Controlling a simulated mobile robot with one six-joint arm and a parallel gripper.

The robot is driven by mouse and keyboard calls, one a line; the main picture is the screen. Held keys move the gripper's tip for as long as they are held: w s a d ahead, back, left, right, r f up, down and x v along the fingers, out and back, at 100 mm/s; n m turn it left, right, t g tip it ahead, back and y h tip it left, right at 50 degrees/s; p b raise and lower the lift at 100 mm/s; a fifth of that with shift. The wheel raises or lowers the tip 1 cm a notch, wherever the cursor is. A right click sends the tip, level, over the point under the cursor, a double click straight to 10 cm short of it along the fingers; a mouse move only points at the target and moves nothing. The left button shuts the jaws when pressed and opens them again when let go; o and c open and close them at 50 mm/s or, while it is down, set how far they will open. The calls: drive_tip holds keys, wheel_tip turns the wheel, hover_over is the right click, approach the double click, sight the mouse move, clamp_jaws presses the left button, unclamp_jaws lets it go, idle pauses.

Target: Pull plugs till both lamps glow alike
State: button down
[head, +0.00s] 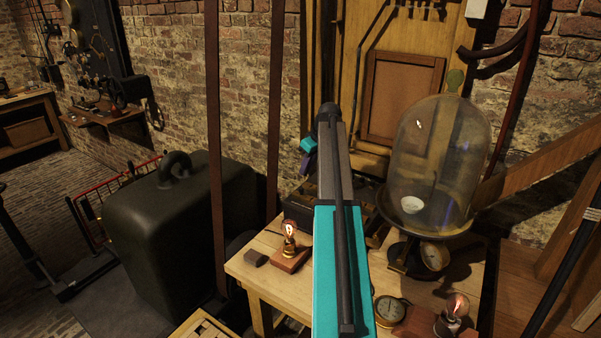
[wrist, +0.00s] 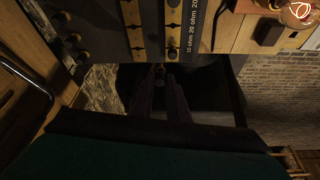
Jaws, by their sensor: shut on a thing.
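In the wrist view, my gripper (wrist: 160,80) is shut on a small plug (wrist: 160,69), mostly hidden between the dark fingers, just off the edge of the resistance box (wrist: 150,42). In the head view, my arm hides most of the gripper and the box. The left lamp (head: 290,231) glows on its wooden base. The right lamp (head: 456,306) also glows, with a more orange look; I cannot tell their brightness exactly. One lamp shows at the wrist view's corner (wrist: 300,12).
A glass bell jar (head: 437,160) stands on the right of the wooden table (head: 262,279), above a round gauge (head: 434,256). Another gauge (head: 389,310) lies near the right lamp. A small dark block (head: 256,258) sits by the left lamp. A large dark case (head: 170,225) stands left.

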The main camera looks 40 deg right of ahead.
drive_tip(key=s+d+p, duration=0.1)
drive_tip(key=s+d, duration=0.1)
drive_tip(key=d, duration=0.4)
drive_tip(key=shift+s+d+m, duration=0.15)
drive_tip(key=shift+s+m, duration=0.25)
drive_tip(key=shift+f, duration=0.1)
drive_tip(key=shift+f+b, duration=1)
drive_tip(key=shift+f, duration=1.4)
drive_tip(key=shift+f+b, duration=0.55)
drive_tip(key=shift+f, duration=0.75)
idle(0.4)
drive_tip(key=c, duration=1.6)
unclamp_jaws()
drive_tip(key=shift+c, duration=0.2)
